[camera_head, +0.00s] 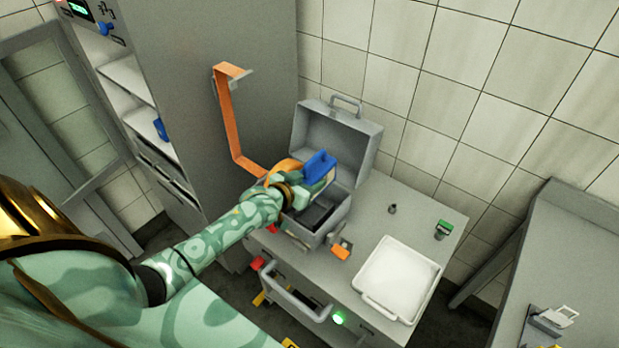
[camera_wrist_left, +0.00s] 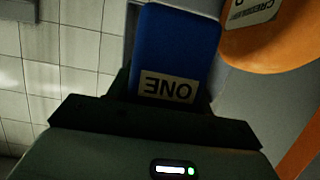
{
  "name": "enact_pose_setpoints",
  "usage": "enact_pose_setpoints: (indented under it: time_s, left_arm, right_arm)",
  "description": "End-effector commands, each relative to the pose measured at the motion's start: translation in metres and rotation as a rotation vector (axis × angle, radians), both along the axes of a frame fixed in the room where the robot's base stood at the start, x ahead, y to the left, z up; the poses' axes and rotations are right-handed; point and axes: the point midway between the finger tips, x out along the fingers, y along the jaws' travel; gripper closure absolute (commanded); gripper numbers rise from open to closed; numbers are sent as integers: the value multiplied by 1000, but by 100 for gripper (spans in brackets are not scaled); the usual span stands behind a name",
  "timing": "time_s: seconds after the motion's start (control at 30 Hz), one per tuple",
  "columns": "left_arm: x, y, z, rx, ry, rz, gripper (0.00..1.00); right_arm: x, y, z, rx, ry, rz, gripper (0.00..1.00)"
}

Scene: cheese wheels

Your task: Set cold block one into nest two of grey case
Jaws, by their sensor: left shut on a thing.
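The blue cold block (camera_head: 319,166), labelled ONE, is held by my left gripper (camera_head: 307,176) above the open grey case. In the left wrist view the block (camera_wrist_left: 177,50) stands between the dark fingers (camera_wrist_left: 160,100), with its label upside down. The grey case (camera_head: 331,228) stands on the table with its lid (camera_head: 337,145) raised at the back. A dark recess shows inside the case, but my gripper and forearm hide part of it, and I cannot tell the nests apart. My right gripper is not in view.
A white tray (camera_head: 398,280) is right of the case. A small green-topped container (camera_head: 443,229) and a small dark item (camera_head: 392,209) stand behind it. A drawer (camera_head: 298,293) is open below. An orange strap (camera_head: 233,120) hangs on the cabinet. Another blue item (camera_head: 160,130) sits on the cabinet shelf.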

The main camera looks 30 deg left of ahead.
Motion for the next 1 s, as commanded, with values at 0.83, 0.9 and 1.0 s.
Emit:
enact_pose_setpoints:
  time_s: [0.83,0.9,1.0]
  left_arm:
    - [1,0,-58,-1,-5,0,95]
    - [1,0,-63,-1,-5,0,95]
    - [1,0,-69,0,-4,0,95]
  right_arm:
    - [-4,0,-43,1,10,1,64]
    - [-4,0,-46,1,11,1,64]
    - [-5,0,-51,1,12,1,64]
